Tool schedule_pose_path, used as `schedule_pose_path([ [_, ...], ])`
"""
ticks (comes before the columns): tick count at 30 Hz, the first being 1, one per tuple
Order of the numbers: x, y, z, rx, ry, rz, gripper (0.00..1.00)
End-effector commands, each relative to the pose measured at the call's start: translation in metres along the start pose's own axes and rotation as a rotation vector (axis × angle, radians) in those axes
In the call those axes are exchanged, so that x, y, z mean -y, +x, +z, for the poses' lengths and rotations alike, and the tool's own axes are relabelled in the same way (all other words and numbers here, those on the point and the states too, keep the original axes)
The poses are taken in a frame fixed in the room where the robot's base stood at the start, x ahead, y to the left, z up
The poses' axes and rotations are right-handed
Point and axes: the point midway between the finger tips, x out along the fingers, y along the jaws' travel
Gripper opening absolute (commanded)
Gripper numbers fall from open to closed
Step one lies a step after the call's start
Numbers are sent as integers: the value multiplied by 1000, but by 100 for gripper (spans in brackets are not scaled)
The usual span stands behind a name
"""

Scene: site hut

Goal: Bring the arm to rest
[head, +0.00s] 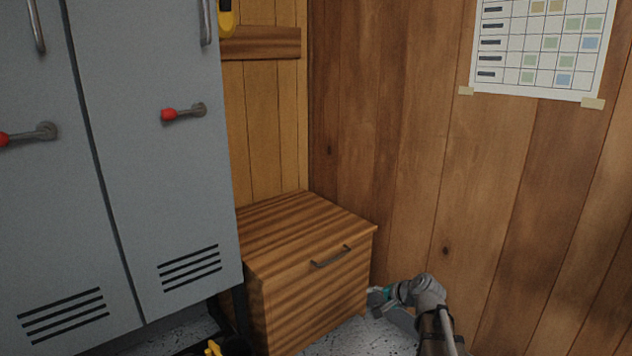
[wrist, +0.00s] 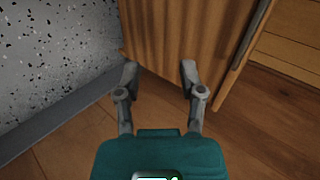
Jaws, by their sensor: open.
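My gripper (wrist: 160,78) is open in the wrist view, with its two grey fingers apart and nothing between them. Its fingertips point toward the lower part of a striped wooden surface. In the head view my gripper (head: 376,292) shows small and partly unclear at the lower right, beside the right side of the wooden cabinet (head: 312,292). My arm reaches it from the bottom edge of the picture. I cannot tell whether the fingers touch the cabinet.
Grey lockers (head: 165,215) with red-tipped handles stand at the left. A wood-panelled wall (head: 400,160) rises close behind and right of the arm, with a paper chart (head: 540,45) taped on it. The speckled floor (head: 365,338) shows in front of the cabinet.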

Motion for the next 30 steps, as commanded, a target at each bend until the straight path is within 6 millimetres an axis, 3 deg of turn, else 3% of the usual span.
schedule_pose_path([
  [3, 9, -15, 19, 34, -79, 70, 51],
  [15, 14, -69, 78, 178, -392, 371, 51],
  [30, 20, -158, 126, 365, -701, 728, 51],
])
